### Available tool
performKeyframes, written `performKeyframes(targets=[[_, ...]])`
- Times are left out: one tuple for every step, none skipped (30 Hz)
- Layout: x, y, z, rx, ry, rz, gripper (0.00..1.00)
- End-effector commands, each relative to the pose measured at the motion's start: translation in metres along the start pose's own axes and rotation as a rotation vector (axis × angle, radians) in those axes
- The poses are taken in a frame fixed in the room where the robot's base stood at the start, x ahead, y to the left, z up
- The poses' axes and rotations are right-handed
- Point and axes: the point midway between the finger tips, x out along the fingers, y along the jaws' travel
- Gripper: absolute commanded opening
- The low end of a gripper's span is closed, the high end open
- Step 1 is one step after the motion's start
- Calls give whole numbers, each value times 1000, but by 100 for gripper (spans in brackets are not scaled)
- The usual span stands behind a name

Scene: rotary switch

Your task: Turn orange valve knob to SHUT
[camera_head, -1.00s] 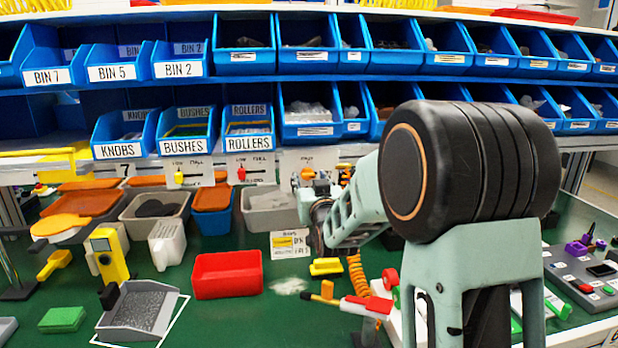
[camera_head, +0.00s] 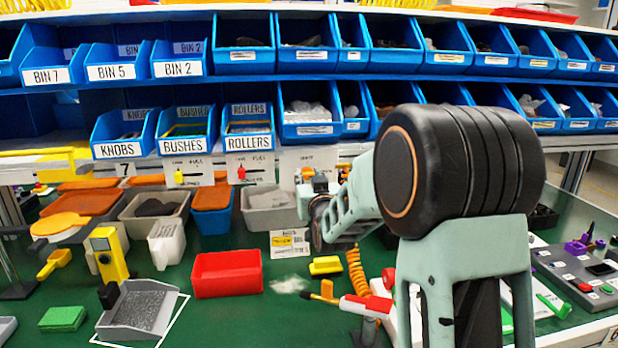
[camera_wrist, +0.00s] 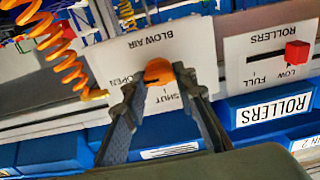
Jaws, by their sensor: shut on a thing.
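The orange valve knob (camera_wrist: 158,71) sits on a white plate (camera_wrist: 120,58) marked BLOW AIR, with OPEN and SHUT marks, all upside down in the wrist view. My gripper (camera_wrist: 157,80) has one finger on each side of the knob and is shut on it. The fingers hide part of the knob's sides, and I cannot tell exactly which mark it points at. In the head view the knob (camera_head: 308,172) shows small above my gripper (camera_head: 316,188), at the shelf's front edge.
A ROLLERS plate with a red slider (camera_wrist: 297,51) is beside the valve plate. An orange coiled hose (camera_wrist: 70,60) hangs on the other side. Blue bins (camera_head: 250,128) stand above. A red tray (camera_head: 227,274) and a grey bin (camera_head: 268,207) are on the green bench below.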

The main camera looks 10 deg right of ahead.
Motion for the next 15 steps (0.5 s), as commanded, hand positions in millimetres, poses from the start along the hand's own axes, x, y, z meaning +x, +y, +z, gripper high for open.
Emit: performKeyframes(targets=[[0, 0, 1, -5, 0, 0, 1], [0, 0, 1, -9, 0, 0, 1], [0, 0, 1, -16, 0, -1, 1], [0, -1, 2, -24, 0, -1, 1], [0, -1, 2, -34, 1, -1, 1], [0, -1, 2, -48, 1, -1, 1], [0, -1, 3, -61, 2, -1, 1], [0, -1, 3, -76, 2, -1, 1], [0, -1, 4, -98, 2, -1, 1], [0, -1, 4, -117, 1, -1, 1], [0, -1, 4, -137, 2, -1, 1], [0, -2, 4, -166, 3, -2, 1], [0, -2, 5, -191, 2, -2, 1], [0, -2, 6, -216, 2, -1, 1], [0, -2, 5, -251, 3, -1, 1]])
